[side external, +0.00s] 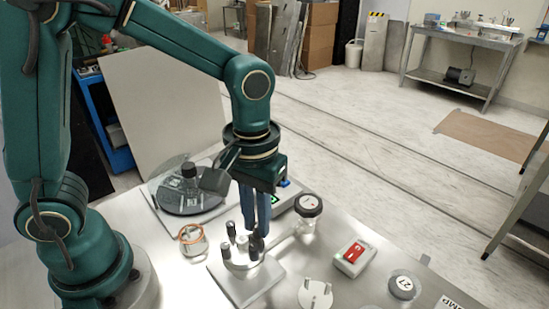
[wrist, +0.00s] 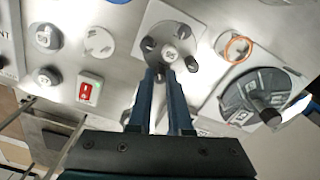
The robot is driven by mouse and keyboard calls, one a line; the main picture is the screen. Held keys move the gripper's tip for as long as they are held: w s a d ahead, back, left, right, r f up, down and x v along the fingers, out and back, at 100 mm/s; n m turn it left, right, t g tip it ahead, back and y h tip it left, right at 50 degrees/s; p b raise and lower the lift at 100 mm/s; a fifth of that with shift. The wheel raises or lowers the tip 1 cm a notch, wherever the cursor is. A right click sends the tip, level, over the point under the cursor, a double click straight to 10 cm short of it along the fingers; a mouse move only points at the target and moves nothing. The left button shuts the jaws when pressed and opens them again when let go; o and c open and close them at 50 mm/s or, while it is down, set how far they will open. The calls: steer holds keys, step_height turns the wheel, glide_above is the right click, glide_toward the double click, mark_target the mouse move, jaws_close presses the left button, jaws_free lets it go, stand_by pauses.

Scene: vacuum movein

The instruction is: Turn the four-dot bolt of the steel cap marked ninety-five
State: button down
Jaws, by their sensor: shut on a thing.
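A round steel cap (side external: 238,266) with several dark-topped upright bolts sits on a square plate (side external: 250,288) on the steel table. In the wrist view the cap (wrist: 174,51) has a pale centre with a marking too small to read. The bolts stand around its rim, such as one at the upper right (wrist: 184,32). My gripper (side external: 257,234) points straight down at the cap's right side. In the wrist view my gripper (wrist: 167,72) is shut on a bolt (wrist: 160,76) at the cap's near edge. The bolt's dots cannot be made out.
A dark-lidded jar (side external: 308,206), a red switch box (side external: 354,257), a pronged white disc (side external: 315,294) and a disc marked 27 (side external: 404,285) stand to the right.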

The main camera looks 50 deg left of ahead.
steer(key=shift+m, duration=2.9)
steer(key=c, duration=0.8)
jaws_free()
steer(key=shift+c, duration=0.2)
steer(key=shift+r, duration=0.15)
steer(key=shift+r, duration=2.45)
